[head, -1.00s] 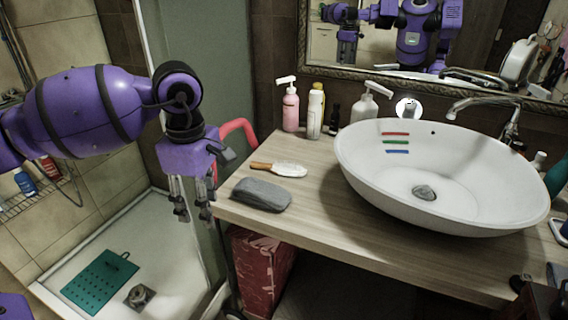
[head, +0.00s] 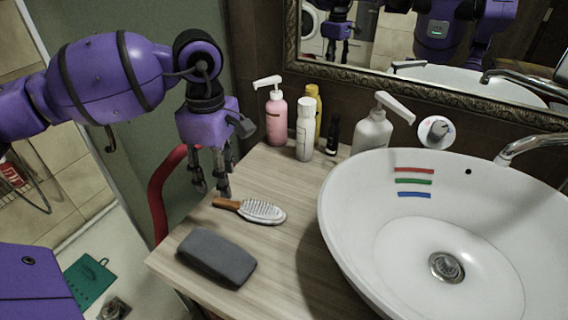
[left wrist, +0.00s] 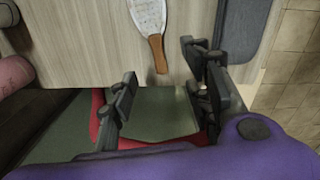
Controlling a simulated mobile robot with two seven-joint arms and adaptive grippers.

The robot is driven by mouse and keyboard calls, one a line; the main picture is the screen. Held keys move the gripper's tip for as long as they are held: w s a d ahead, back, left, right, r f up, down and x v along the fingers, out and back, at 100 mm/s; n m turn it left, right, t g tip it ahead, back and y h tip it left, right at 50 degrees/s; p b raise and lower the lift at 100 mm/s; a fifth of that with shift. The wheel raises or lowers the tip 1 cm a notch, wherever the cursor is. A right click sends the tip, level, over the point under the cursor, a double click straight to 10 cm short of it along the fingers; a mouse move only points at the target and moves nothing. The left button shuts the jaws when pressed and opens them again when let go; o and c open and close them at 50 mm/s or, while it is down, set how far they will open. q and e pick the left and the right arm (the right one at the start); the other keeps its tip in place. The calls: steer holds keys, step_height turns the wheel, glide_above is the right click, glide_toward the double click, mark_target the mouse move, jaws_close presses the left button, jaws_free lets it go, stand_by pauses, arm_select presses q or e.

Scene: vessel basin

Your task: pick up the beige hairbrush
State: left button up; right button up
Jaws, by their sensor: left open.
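The hairbrush (head: 262,211) lies on the wooden counter, bristles up, with a pale oval head and a brown handle pointing left. It also shows at the top of the left wrist view (left wrist: 152,30), its handle toward my fingers. My left gripper (head: 212,191) is open and empty, pointing down near the counter's left edge, just beyond the handle's end in the head view. In the left wrist view the open fingers (left wrist: 160,92) stand on either side of the handle's line, apart from the brush. My right gripper is not in view.
A dark grey pouch (head: 216,257) lies in front of the brush. A white basin (head: 345,235) stands to the right. A pink bottle (head: 276,122), a white bottle (head: 305,135) and a soap dispenser (head: 371,132) stand behind. A red rail (head: 158,198) is left of the counter.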

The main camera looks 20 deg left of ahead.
mark_target(229, 200)
arm_select(q)
steer(key=shift+w+f, duration=0.1)
steer(key=shift+f, duration=0.3)
step_height(229, 200, down, 2)
steer(key=shift+f, duration=0.25)
steer(key=f, duration=0.4)
steer(key=shift+w+d+f+p, duration=0.15)
steer(key=shift+w+f+p, duration=0.05)
steer(key=shift+f+p, duration=0.1)
steer(key=shift+r, duration=0.1)
jaws_close()
